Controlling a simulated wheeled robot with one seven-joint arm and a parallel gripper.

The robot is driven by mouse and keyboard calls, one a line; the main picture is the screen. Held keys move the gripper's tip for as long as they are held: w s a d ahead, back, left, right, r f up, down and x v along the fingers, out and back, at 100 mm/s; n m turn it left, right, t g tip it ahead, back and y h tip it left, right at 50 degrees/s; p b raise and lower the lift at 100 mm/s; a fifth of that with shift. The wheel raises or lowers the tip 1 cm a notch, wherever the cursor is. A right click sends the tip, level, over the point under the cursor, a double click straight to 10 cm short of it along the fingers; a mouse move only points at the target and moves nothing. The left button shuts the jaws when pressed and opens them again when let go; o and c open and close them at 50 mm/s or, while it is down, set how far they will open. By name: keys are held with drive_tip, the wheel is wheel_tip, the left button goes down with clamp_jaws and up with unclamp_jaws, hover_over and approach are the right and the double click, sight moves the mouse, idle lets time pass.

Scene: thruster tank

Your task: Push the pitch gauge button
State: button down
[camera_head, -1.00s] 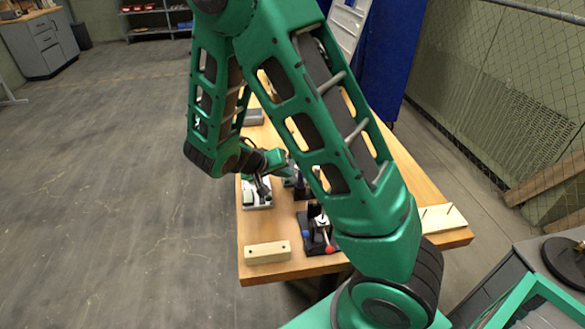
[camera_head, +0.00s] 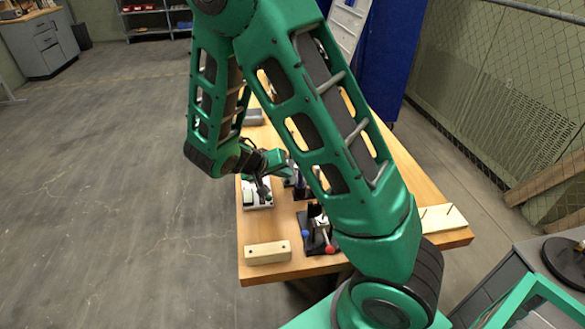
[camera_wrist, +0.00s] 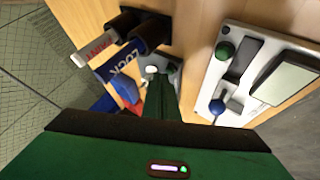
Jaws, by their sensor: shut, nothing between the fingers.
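A white panel (camera_head: 259,204) lies on the table's left side; I take it to be the pitch gauge, though no label is readable. In the wrist view this panel (camera_wrist: 280,75) bears a pale rectangular face (camera_wrist: 287,78), a green round button (camera_wrist: 225,50), a dark slot and a blue knob (camera_wrist: 217,106). My gripper (camera_head: 264,191) is shut and empty, near the panel in the head view. In the wrist view my gripper (camera_wrist: 160,85) points at a small grey plate with a white knob (camera_wrist: 151,71), left of the panel. Contact cannot be told.
A wooden block (camera_head: 267,253) and a dark fixture with red and blue knobs (camera_head: 319,237) sit at the table's near edge.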

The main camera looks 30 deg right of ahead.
drive_tip(key=shift+r, duration=0.5)
drive_tip(key=shift+r, duration=3)
drive_tip(key=s+a+r+n+t+y, duration=0.1)
drive_tip(key=s+a+r+n+y, duration=0.25)
drive_tip(key=s+r, duration=0.2)
drive_tip(key=s+a+r+n+t+y, duration=0.1)
drive_tip(key=s+a+r+n+y, duration=0.15)
drive_tip(key=s+r+y, duration=0.35)
drive_tip(key=s+d+f+m+g, duration=0.1)
drive_tip(key=s+d+m+g, duration=0.1)
drive_tip(key=s+d, duration=0.3)
drive_tip(key=s+d+f+m+g, duration=0.2)
drive_tip(key=s+d+m, duration=0.3)
drive_tip(key=s, duration=0.8)
drive_tip(key=shift+d+g+h, duration=0.15)
drive_tip(key=shift+g+h, duration=0.2)
drive_tip(key=shift+g, duration=0.25)
